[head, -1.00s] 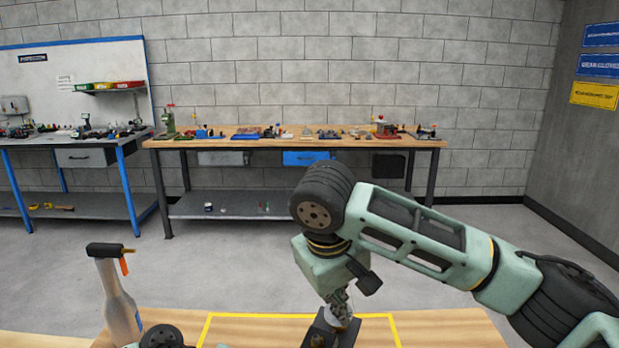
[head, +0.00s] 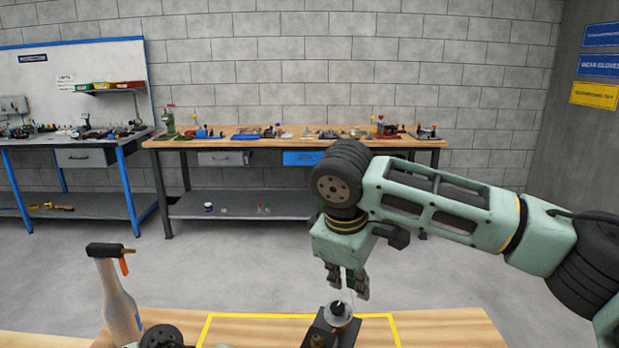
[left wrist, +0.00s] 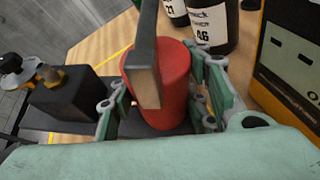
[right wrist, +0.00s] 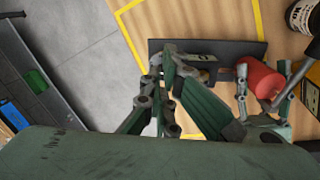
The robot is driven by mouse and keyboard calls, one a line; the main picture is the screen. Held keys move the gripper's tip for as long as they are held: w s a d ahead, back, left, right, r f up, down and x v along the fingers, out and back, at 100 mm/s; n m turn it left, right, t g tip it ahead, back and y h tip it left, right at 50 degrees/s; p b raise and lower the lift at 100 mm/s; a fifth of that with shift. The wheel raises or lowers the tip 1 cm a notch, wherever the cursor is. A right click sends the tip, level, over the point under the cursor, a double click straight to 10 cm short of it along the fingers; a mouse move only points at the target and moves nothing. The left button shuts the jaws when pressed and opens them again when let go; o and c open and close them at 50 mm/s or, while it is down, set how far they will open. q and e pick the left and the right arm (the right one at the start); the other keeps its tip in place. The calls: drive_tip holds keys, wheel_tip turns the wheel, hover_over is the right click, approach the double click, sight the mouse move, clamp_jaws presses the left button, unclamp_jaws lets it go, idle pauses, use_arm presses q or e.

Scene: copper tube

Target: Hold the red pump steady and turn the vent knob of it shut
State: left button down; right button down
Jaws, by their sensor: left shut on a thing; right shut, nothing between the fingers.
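The red pump has a red cylinder (left wrist: 172,92) and a black block (left wrist: 68,98) on a dark base plate (right wrist: 225,48). My left gripper (left wrist: 160,108) is shut around the red cylinder, with fingers on both sides; the cylinder also shows in the right wrist view (right wrist: 260,80). The vent knob (head: 337,308) is dark, above a pale disc on the black block; in the left wrist view the knob (left wrist: 12,63) is at the left edge. My right gripper (head: 347,288) is shut and empty, pointing down just above the knob and apart from it. Its fingers hide the knob in the right wrist view.
A yellow outline (head: 262,316) marks the wooden table around the pump. A pale bottle with a black top (head: 118,300) stands at the left. Dark labelled bottles (left wrist: 212,22) and an orange-black box (left wrist: 290,60) stand close beyond the left gripper. Workbenches (head: 300,143) line the far wall.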

sight(338, 308)
drive_tip(key=x, duration=0.6)
drive_tip(key=shift+w+f, duration=0.1)
drive_tip(key=shift+d+f, duration=0.15)
drive_tip(key=shift+f, duration=0.1)
drive_tip(key=shift+f, duration=0.15)
drive_tip(key=shift+a, duration=0.55)
idle(0.6)
drive_tip(key=shift+s+a+f, duration=0.2)
drive_tip(key=shift+s+f, duration=0.05)
drive_tip(key=shift+s, duration=0.1)
idle(0.4)
drive_tip(key=shift+s+a+r, duration=0.1)
drive_tip(key=shift+s+a, duration=0.05)
drive_tip(key=shift+a, duration=0.15)
drive_tip(key=shift+s, duration=0.1)
idle(0.4)
